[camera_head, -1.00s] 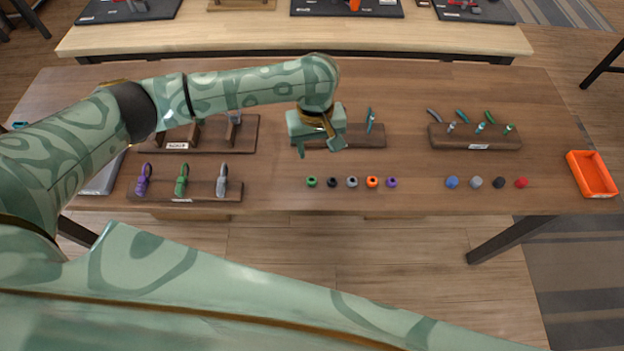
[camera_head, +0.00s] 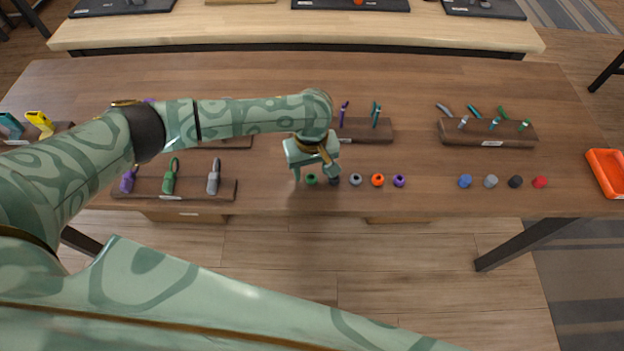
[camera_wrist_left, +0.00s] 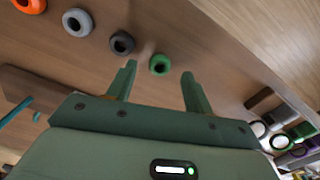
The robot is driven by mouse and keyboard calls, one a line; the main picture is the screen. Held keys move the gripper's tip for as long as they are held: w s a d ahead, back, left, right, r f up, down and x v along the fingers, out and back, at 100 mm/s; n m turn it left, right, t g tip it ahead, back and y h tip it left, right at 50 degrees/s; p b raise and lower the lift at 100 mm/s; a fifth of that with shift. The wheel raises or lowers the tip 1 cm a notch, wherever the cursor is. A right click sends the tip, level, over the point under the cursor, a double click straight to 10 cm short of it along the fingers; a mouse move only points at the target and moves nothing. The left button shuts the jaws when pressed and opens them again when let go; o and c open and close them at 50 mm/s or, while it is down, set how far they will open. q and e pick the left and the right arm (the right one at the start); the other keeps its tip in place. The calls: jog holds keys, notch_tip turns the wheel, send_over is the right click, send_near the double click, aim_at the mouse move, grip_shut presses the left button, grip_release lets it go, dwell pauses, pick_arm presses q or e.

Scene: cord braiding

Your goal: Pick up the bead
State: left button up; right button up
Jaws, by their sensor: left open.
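Several small ring-shaped beads lie in a row near the table's front edge: a green bead (camera_head: 311,179), a dark bead (camera_head: 333,180), a grey bead (camera_head: 355,179), an orange bead (camera_head: 377,180) and a purple bead (camera_head: 399,181). My left gripper (camera_head: 316,178) is open above the green and dark beads. In the left wrist view, the green bead (camera_wrist_left: 160,65) shows between and beyond the two open fingers (camera_wrist_left: 158,82). The dark bead (camera_wrist_left: 122,42) lies just outside one finger. Nothing is between the fingertips. My right gripper is not in view.
Several solid balls, such as a blue one (camera_head: 465,181), lie farther right. An orange tray (camera_head: 607,172) stands at the right end. Wooden racks stand behind (camera_head: 488,133) and at the left (camera_head: 205,192). The table between racks and beads is mostly clear.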

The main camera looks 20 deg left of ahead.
pick_arm(q)
notch_tip(320, 180, down, 3)
jog(key=shift+r+b, duration=0.15)
jog(key=shift+b, duration=0.2)
jog(key=shift+r, duration=0.15)
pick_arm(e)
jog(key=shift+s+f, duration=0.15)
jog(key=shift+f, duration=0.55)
pick_arm(q)
jog(key=c, duration=1.1)
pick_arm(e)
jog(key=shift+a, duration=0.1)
pick_arm(q)
jog(key=shift+o, duration=0.2)
jog(key=shift+r, duration=0.1)
